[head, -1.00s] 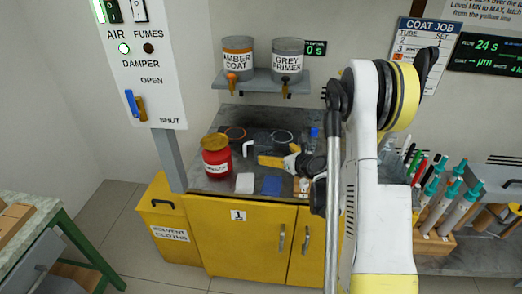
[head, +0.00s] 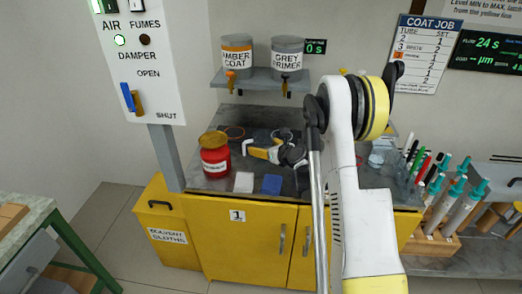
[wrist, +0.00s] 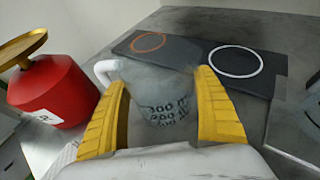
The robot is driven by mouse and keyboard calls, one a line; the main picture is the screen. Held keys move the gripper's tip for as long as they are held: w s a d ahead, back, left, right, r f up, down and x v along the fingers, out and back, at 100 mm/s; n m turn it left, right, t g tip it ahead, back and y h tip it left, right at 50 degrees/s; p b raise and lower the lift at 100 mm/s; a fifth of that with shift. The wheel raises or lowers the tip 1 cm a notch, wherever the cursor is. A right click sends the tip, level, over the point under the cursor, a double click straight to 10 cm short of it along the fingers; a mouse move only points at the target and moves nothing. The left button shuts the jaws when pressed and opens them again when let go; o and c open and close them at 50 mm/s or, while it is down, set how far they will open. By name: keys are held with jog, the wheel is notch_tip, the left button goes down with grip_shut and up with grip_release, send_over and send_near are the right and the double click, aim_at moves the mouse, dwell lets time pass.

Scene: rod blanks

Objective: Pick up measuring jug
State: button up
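The measuring jug (wrist: 160,95) is grey and see-through, with dark volume marks and a pale handle at its upper left. In the wrist view it stands between the two yellow fingers of my gripper (wrist: 160,100). The fingers are spread, one on each side of the jug, and I cannot tell whether they touch it. In the head view my gripper (head: 260,150) is low over the bench top and mostly hides the jug.
A red can (head: 215,158) with a gold top (wrist: 25,48) stands close on the left. Behind is a dark mat (wrist: 190,58) with orange and white rings. A shelf (head: 262,83) with two pots is above.

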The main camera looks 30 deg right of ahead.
jog(key=c, duration=0.6)
jog(key=shift+o, duration=0.2)
jog(key=shift+r, duration=0.1)
